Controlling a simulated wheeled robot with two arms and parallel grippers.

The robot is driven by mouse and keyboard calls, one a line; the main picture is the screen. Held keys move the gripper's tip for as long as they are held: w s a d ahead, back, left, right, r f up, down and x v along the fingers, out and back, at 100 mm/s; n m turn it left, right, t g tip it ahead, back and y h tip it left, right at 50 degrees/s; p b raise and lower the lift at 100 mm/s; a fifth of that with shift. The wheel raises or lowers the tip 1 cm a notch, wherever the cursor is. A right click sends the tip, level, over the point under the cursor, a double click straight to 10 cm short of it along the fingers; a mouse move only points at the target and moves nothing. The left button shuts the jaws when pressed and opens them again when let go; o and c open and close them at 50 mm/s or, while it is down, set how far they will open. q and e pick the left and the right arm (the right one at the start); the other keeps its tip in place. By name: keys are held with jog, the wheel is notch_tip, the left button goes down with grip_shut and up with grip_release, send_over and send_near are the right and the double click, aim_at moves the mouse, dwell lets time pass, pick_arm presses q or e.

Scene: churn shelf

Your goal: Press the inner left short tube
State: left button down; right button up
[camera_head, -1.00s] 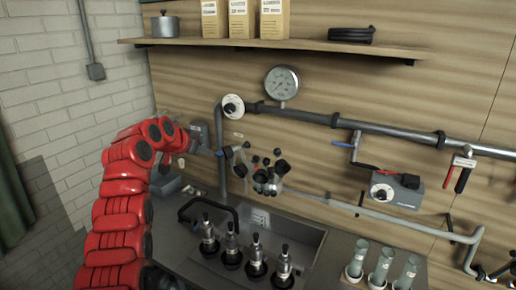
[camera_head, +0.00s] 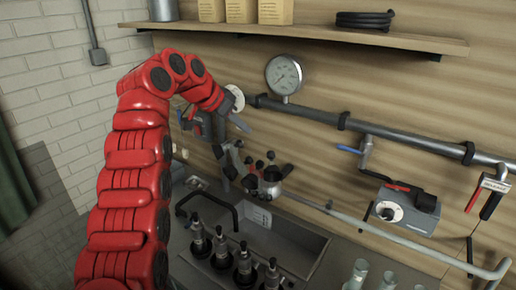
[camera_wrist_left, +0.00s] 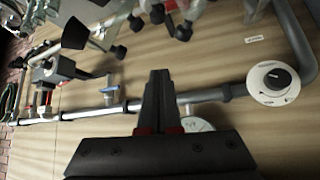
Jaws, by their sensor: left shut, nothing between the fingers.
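Several short tubes with dark bases and black tops stand in a row on the counter. The second from the left (camera_head: 222,248) is one of the inner ones. The leftmost tube (camera_head: 200,238) stands beside it. My left gripper (camera_head: 240,123) is by the wall pipe, well above and behind the tubes and touching none of them. In the left wrist view the black fingers (camera_wrist_left: 160,78) are shut together with nothing between them, in front of the wall. The tubes' lower right members are partly cut by the head view's bottom edge. My right gripper is out of view.
A fitting with black knobs (camera_head: 270,180) juts from the wall near my left gripper. A round gauge (camera_head: 284,75), a dial (camera_head: 234,99) and a grey box (camera_head: 405,208) are on the wall. Clear tubes (camera_head: 357,274) stand at lower right. A shelf (camera_head: 350,38) runs above.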

pick_arm(q)
jog(key=p+x, duration=0.1)
jog(key=x, duration=0.4)
jog(key=shift+s+f, duration=0.1)
jog(key=shift+a+f, duration=0.2)
jog(key=shift+f, duration=1.05)
jog(key=shift+a+f, duration=0.15)
jog(key=shift+f, duration=1.1)
jog(key=shift+s, duration=0.1)
